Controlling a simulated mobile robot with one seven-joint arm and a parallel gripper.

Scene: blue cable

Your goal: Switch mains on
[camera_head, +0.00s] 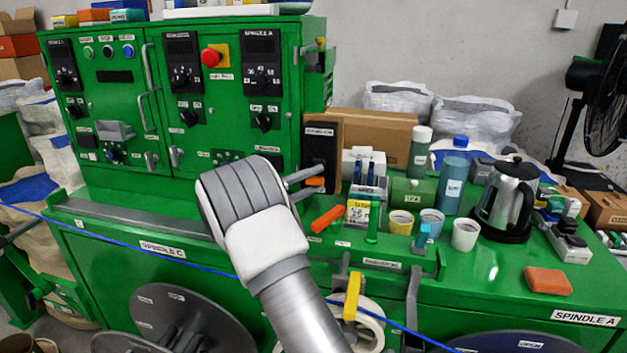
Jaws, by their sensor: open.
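A tall dark box (321,150) with a white label near its top stands at the right end of the green control cabinet. It could be the mains switch, but its label is too small to read. My gripper (306,184) is in front of its lower part, with two thin grey fingers apart. A small orange piece (315,182) shows between the fingers; I cannot tell whether they touch it. A larger orange bar (327,219) sits tilted below, apart from the fingers. My white wrist hides part of the cabinet's lower right.
The cabinet (226,120) carries dials, buttons and a red emergency stop (211,57). Cups, bottles and a kettle (506,200) crowd the bench to the right. A blue cable (140,247) runs across the bench front, passing behind my arm.

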